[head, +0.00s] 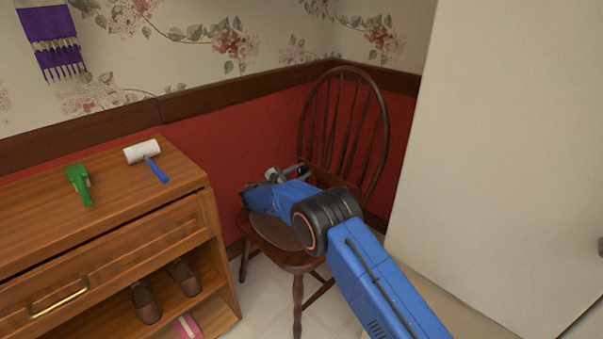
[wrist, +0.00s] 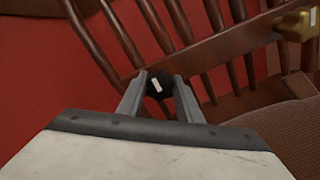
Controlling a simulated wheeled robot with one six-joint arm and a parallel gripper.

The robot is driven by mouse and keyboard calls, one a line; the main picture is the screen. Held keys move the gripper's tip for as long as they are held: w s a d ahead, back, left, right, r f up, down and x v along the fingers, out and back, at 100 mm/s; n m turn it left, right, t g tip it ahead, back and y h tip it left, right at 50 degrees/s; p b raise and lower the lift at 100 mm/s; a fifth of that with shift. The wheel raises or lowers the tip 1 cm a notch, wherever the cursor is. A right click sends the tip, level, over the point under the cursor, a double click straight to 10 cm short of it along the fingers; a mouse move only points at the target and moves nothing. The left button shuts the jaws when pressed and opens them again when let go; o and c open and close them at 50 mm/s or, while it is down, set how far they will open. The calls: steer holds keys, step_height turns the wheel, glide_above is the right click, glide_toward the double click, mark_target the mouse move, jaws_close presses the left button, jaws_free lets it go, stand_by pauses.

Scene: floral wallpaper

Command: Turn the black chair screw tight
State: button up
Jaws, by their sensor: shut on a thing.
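The dark brown wooden chair (head: 284,257) stands in the corner, its spindle back to the wall. My blue arm reaches over its seat. In the wrist view the black screw (wrist: 158,87), with a pale mark on its face, sits at the lower part of the chair back (wrist: 213,52). My gripper (wrist: 160,79) is shut on the black screw, one finger on each side of it. A brass-coloured knob with a pale mark (wrist: 298,22) shows farther right on the same rail.
A wooden cabinet (head: 110,240) stands at the left with a lint roller (head: 143,152) and a green brush (head: 79,182) on top. Brown shoes (head: 145,304) sit on its shelf. A tall cream panel (head: 490,150) bounds the right side. Red wainscot is close behind the chair.

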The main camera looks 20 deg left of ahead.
stand_by(0.4)
steer(key=o, duration=1)
steer(key=shift+o, duration=0.2)
steer(key=shift+s+a, duration=0.1)
steer(key=v, duration=1.2)
steer(key=shift+f, duration=0.1)
